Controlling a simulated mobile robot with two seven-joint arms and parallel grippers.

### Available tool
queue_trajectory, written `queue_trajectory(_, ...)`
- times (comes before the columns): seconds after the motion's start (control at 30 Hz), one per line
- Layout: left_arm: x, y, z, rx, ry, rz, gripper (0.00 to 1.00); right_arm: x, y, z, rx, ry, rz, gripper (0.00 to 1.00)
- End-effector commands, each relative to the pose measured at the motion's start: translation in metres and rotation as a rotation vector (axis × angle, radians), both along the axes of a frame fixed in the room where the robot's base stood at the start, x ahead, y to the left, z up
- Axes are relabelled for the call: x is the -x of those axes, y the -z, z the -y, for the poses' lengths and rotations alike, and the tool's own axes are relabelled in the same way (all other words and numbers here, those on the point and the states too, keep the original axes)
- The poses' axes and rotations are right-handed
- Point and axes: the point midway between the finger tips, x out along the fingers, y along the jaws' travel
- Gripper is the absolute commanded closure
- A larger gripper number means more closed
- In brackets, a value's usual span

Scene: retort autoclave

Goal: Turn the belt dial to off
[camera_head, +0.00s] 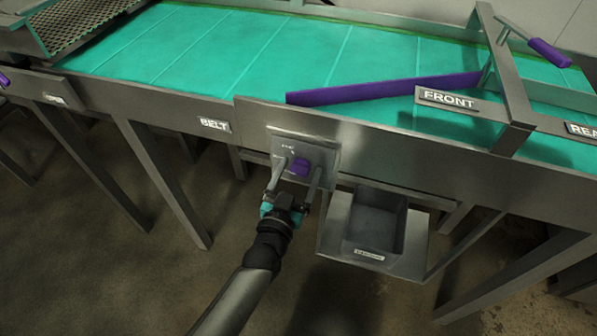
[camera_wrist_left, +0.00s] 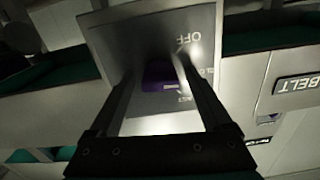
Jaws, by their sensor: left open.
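The belt dial (camera_head: 299,166) is a purple knob on a grey plate (camera_head: 325,152) fixed to the front of the conveyor frame. In the left wrist view the dial (camera_wrist_left: 158,76) shows between my fingers, on the plate (camera_wrist_left: 120,38) where the word OFF can be read. My left gripper (camera_head: 296,172) is open, with one finger on each side of the dial. I cannot tell whether the fingers touch it. The dial's pointing direction is hard to make out. My right gripper is not in view.
The green conveyor belt (camera_head: 240,50) runs behind the frame, crossed by a purple diverter bar (camera_head: 380,91). A BELT label (camera_head: 214,125) is left of the plate. A dark bin (camera_head: 376,222) sits on a shelf to the right, close to my left gripper. A purple-handled lever (camera_head: 549,52) stands at upper right.

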Motion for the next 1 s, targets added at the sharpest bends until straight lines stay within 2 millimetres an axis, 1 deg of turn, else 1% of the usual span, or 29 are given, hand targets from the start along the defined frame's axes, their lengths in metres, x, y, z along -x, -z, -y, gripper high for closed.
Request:
queue_trajectory(0.07,0.0,-0.0002,0.0001,0.0,0.0,0.0,0.18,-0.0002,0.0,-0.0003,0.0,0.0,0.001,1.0)
queue_trajectory(0.17,0.0001,-0.0002,0.0001,0.0,0.0,0.0,0.28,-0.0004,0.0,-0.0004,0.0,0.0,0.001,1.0)
queue_trajectory(0.8,0.0004,-0.0001,0.0,-0.001,0.0,0.0,1.0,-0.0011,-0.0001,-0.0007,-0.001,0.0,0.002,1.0)
queue_trajectory(1.0,0.0005,0.0,0.0,0.006,0.0,-0.002,1.0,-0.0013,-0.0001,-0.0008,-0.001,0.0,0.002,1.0)
